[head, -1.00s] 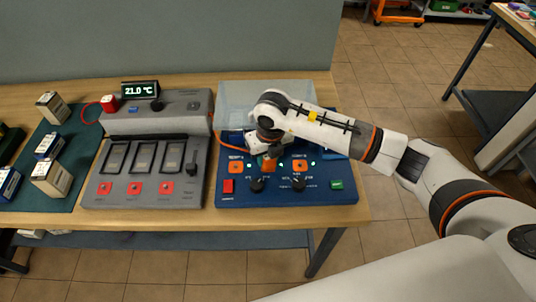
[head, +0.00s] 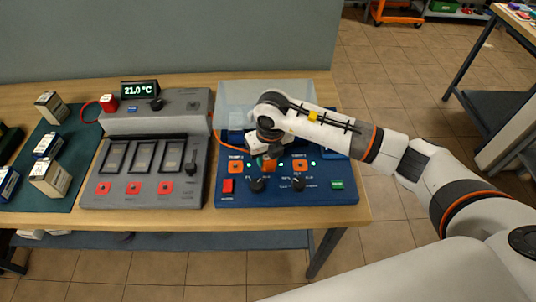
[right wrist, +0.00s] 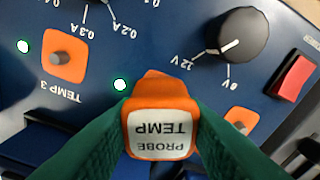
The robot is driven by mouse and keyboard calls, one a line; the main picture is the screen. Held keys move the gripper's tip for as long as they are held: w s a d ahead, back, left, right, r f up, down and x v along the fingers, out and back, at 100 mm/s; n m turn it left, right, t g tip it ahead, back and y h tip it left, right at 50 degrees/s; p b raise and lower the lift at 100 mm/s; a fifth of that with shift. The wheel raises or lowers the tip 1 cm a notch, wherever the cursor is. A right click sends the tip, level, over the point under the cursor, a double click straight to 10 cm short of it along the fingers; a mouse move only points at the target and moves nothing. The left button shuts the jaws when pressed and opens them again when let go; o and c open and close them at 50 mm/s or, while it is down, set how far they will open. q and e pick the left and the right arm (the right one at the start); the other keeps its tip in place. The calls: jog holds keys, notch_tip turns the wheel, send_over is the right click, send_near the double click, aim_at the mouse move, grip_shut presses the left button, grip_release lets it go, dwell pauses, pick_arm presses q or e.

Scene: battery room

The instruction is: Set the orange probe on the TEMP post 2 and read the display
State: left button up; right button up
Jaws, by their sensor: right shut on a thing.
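The orange probe (right wrist: 160,130), with a white label reading TEMP PROBE, is between the green fingers of my right gripper (right wrist: 155,140), which is shut on it. In the head view the probe (head: 269,165) is low over the blue panel (head: 226,193), between two orange posts. The TEMP 3 post (right wrist: 61,57) is left of the probe in the wrist view, and another orange post (right wrist: 241,121) is right of it. The TEMP 2 post is not visible; the probe covers the spot between them. I cannot tell whether the probe touches it. The display (head: 139,89) reads 21.0 °C.
The blue panel has black knobs (right wrist: 236,36), a red switch (right wrist: 293,78) and lit green lamps. A grey charger unit (head: 148,190) stands to the left. Boxes lie on a green mat (head: 65,118) farther left. An orange cable runs to the probe.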

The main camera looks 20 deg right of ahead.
jog(key=shift+f+b, duration=0.35)
jog(key=shift+f, duration=0.15)
jog(key=o, duration=0.7)
jog(key=shift+r, duration=0.15)
jog(key=shift+s+d+r+p, duration=0.1)
jog(key=shift+s+r+p, duration=0.15)
jog(key=shift+r+p, duration=1.25)
jog(key=shift+s+a+r+p, duration=0.15)
jog(key=shift+r+p, duration=0.75)
jog(key=shift+r, duration=1.15)
jog(key=shift+s+d+r+p, duration=0.15)
jog(key=shift+s+r+p, duration=0.15)
jog(key=shift+r+p, duration=1.2)
jog(key=shift+r+b, duration=0.3)
